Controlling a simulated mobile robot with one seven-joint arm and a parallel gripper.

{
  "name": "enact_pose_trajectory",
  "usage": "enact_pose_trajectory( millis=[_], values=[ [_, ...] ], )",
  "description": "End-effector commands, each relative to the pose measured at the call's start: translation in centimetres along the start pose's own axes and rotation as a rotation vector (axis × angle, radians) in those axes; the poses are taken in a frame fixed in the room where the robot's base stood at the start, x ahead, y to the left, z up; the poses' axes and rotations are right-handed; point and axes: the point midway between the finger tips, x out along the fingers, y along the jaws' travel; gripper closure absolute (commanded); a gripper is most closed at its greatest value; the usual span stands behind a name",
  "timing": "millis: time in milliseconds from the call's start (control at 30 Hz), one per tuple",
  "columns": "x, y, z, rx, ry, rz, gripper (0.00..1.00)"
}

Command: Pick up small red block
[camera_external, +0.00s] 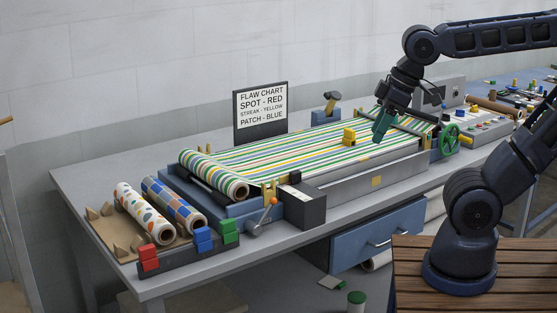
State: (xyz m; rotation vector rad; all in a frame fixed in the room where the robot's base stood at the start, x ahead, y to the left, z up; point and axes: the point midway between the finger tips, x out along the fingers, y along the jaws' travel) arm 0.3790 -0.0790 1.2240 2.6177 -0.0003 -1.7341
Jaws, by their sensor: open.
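Small red blocks (149,257) sit at the left end of a dark holder (185,258) near the table's front left corner. They seem stacked, but the picture is too small to be sure. My gripper (380,134) is open above the right part of the striped sheet on the press, pointing down. It is far to the right of the red blocks and apart from them. I see nothing between its fingers, though they are small in this view.
Blue blocks (203,239) and green blocks (230,230) share the holder. Patterned rolls (145,213) lie behind it. A flaw chart (261,112) stands behind.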

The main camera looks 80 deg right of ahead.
Motion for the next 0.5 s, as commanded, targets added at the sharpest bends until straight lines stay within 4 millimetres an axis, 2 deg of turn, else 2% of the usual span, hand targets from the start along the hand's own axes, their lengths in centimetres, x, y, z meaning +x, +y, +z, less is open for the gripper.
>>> enact_pose_trajectory(
  millis=[267,367,500],
  values=[
    [0.0,0.0,-0.3,0.011,-0.002,-0.003,0.5],
    [-0.1,-0.2,-1.4,0.056,-0.012,-0.014,0.5],
    [0.1,-0.5,-4.3,0.193,-0.044,-0.038,0.5]
  ],
)
